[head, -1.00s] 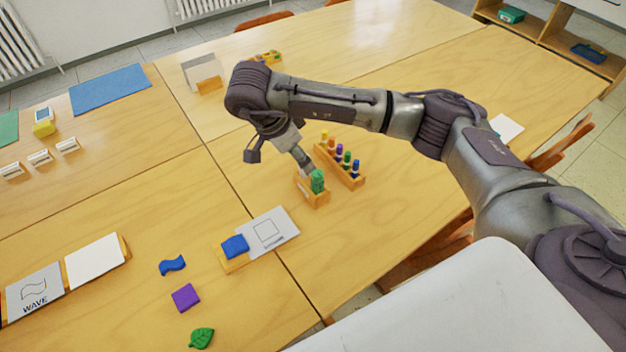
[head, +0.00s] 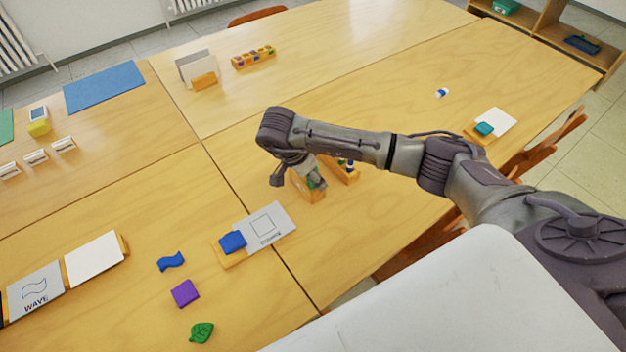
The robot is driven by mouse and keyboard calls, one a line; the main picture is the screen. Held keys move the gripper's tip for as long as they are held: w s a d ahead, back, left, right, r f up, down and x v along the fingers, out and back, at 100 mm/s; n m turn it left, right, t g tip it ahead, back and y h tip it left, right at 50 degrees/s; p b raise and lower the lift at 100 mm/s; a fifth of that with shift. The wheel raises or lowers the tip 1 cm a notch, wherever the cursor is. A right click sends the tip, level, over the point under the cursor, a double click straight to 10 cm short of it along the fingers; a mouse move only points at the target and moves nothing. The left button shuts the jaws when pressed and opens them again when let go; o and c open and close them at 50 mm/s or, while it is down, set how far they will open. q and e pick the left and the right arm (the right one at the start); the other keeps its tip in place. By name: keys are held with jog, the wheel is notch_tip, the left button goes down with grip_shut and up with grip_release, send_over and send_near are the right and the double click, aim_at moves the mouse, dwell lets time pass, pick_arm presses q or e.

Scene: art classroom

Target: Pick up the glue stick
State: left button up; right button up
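A small white and blue object (head: 441,92) lies alone on the far right part of the table. It may be the glue stick, but it is too small to be sure. My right gripper (head: 308,178) is over a small wooden holder (head: 309,196), far to the left of that object. A green item (head: 318,184) shows at the holder, right by the fingers and partly covered by them. I cannot tell whether the fingers are apart or closed on it. My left gripper is out of view.
A wooden rack (head: 345,174) of coloured pieces stands beside the holder, mostly hidden by my arm. A card with a blue block (head: 232,242) lies in front. A white card with a teal block (head: 484,129) lies at right. The far right tabletop is mostly clear.

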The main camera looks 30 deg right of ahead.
jog(key=shift+c, duration=0.8)
grip_shut()
jog(key=shift+r, duration=0.1)
jog(key=shift+r+p, duration=0.4)
jog(key=shift+r, duration=0.15)
jog(key=r+p, duration=0.2)
jog(key=r, duration=0.1)
jog(key=shift+s+d+r+p, duration=0.15)
jog(key=shift+d+r+p, duration=0.15)
jog(key=shift+r+p, duration=0.1)
jog(key=s+d+r+p, duration=0.5)
jog(key=s+d+r, duration=0.1)
jog(key=d, duration=0.2)
jog(key=shift+s+d+p, duration=0.3)
jog(key=shift+s+d, duration=0.05)
jog(key=shift+s, duration=0.05)
